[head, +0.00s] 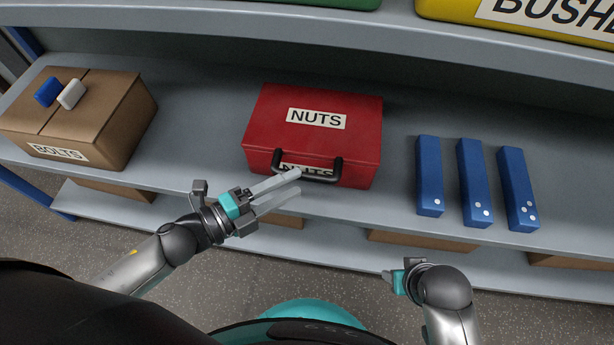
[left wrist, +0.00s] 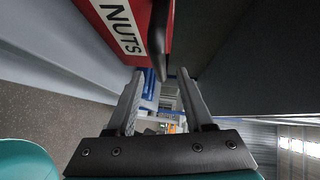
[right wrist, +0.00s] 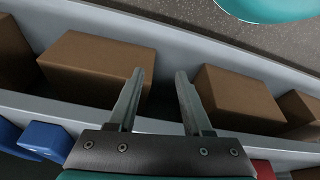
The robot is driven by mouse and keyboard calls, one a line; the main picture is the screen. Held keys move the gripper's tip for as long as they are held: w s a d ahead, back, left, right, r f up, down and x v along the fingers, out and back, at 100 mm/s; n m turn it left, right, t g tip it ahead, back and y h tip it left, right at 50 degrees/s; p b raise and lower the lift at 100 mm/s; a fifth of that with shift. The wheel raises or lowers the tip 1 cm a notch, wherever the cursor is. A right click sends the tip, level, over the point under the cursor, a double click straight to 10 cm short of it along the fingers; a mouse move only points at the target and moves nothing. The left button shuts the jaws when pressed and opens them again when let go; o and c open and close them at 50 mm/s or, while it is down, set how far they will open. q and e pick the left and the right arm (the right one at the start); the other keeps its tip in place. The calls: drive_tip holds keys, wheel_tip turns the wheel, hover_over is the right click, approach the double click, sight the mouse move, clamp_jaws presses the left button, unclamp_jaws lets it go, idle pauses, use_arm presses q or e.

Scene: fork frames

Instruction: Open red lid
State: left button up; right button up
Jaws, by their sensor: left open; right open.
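The red box labelled NUTS (head: 280,105) sits on the middle shelf, its red lid (head: 361,112) shut and its black handle (head: 339,171) at the front. My left gripper (head: 297,182) is open, with its fingers by the left part of the handle at the box front. In the left wrist view the box front (left wrist: 106,38) and handle (left wrist: 157,42) show just beyond the open fingers (left wrist: 158,74); whether they touch is unclear. My right gripper (head: 384,274) is in front of the shelf, low and right of the box. In the right wrist view its fingers (right wrist: 159,74) are open and empty.
A cardboard box labelled BOLTS (head: 112,122) with a blue and a white piece on it stands left. Green and yellow (head: 455,10) boxes sit above. Brown boxes (right wrist: 95,66) sit on the lower shelf. The shelf beside the red box is clear.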

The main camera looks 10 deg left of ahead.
sight(307, 175)
use_arm(q)
drive_tip(key=shift+b+x, duration=0.35)
drive_tip(key=shift+x, duration=1.95)
use_arm(e)
drive_tip(key=shift+w+r, duration=0.25)
drive_tip(key=shift+r, duration=0.75)
use_arm(q)
clamp_jaws()
